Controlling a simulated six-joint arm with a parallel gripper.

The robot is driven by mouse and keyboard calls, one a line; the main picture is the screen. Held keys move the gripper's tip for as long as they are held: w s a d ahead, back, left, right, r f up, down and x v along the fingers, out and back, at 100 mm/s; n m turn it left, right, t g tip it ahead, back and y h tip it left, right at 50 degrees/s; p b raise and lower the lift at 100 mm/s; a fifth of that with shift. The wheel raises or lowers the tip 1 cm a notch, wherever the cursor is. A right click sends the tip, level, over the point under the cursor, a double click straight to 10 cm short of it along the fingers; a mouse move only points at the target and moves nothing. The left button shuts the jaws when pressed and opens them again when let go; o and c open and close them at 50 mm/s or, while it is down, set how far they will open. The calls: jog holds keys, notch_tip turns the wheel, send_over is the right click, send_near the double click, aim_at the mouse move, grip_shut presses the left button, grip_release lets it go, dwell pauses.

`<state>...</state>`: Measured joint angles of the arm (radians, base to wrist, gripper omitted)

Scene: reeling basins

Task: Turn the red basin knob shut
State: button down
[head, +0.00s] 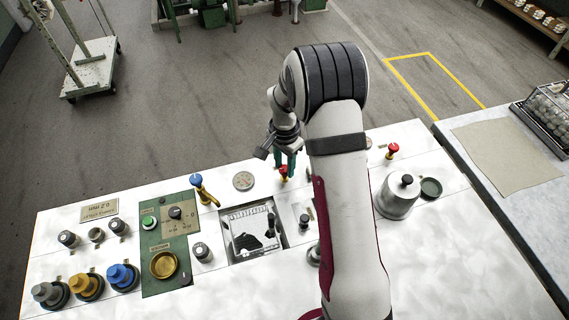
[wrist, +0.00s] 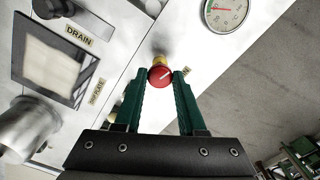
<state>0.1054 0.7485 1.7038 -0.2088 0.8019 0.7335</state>
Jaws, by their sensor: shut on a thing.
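A red knob (head: 284,173) on a brass stem stands behind the sunken square basin (head: 227,240) on the white counter. In the wrist view the red knob (wrist: 160,77) shows a pale pointer line slanting up to the right, with the brass below it. My gripper (head: 284,167) reaches down onto this knob, and its green fingers hide part of it in the head view. In the wrist view my gripper (wrist: 160,74) has one fingertip on each side of the knob, shut on it. A second red knob (head: 392,150) stands farther right, apart from my gripper.
A blue-topped valve (head: 198,184) stands left of my gripper, and a round gauge (head: 243,181) lies between them. A metal pot (head: 397,196) stands right of my arm. A green panel (head: 166,250) and several knobs fill the counter's left side. The DRAIN label (wrist: 79,36) shows in the wrist view.

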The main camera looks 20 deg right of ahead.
aim_at(285, 168)
jog(key=m, duration=1.1)
jog(key=shift+m, duration=1.9)
jog(key=c, duration=0.5)
grip_release()
jog(key=shift+r, duration=0.1)
notch_tip(285, 168, up, 16)
